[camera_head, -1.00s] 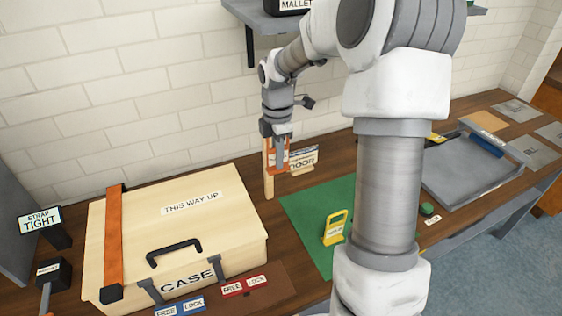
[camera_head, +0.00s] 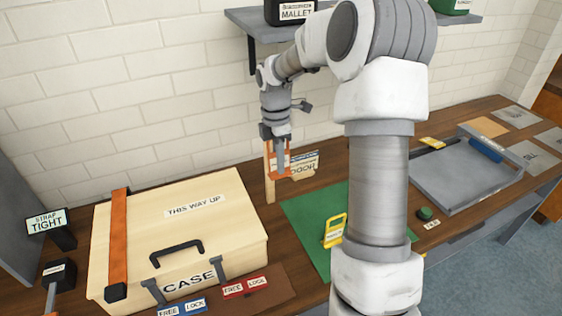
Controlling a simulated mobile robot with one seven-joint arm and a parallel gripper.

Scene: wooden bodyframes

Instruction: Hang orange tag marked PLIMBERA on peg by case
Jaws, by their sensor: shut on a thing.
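My gripper (camera_head: 280,168) is shut on an orange tag (camera_head: 287,160) at the back of the bench; its lettering is too small to read. The tag is held beside the upper part of an upright wooden post (camera_head: 269,180), which stands just right of the cream case (camera_head: 215,190). The gripper fingers cover part of the tag, and any peg on the post is hidden, so I cannot tell whether the tag is around it. The case is closed, with an orange strap (camera_head: 119,235) across its left side.
A pale sign (camera_head: 305,166) stands right behind the gripper. A shelf (camera_head: 262,24) with a mallet box (camera_head: 290,10) hangs above.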

